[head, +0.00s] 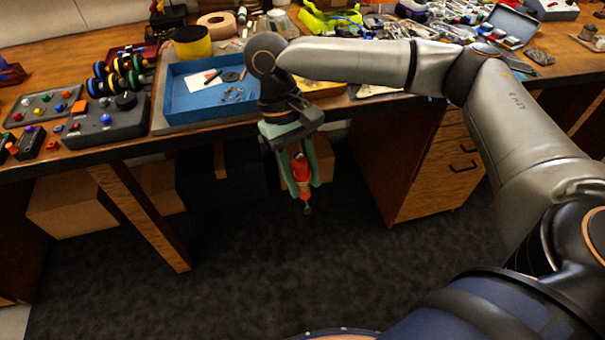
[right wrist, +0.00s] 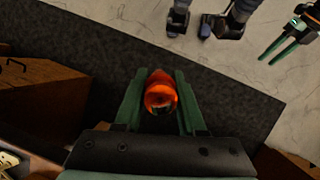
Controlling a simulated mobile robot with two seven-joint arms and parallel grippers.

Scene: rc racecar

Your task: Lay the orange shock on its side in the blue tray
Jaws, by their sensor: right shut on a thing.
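My right gripper (head: 302,178) is shut on the orange shock (head: 301,167), which hangs upright between the green fingers with its small metal end pointing down. It is in the air in front of the table's front edge, to the right of and nearer than the tray. In the right wrist view the shock (right wrist: 160,93) shows end-on between the fingers. The blue tray (head: 180,114) lies on the table, partly hidden at its right by my right arm. My left gripper (right wrist: 281,47) shows only in the right wrist view, empty, its green fingers apart.
Drawers (head: 430,175) stand below the table at right.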

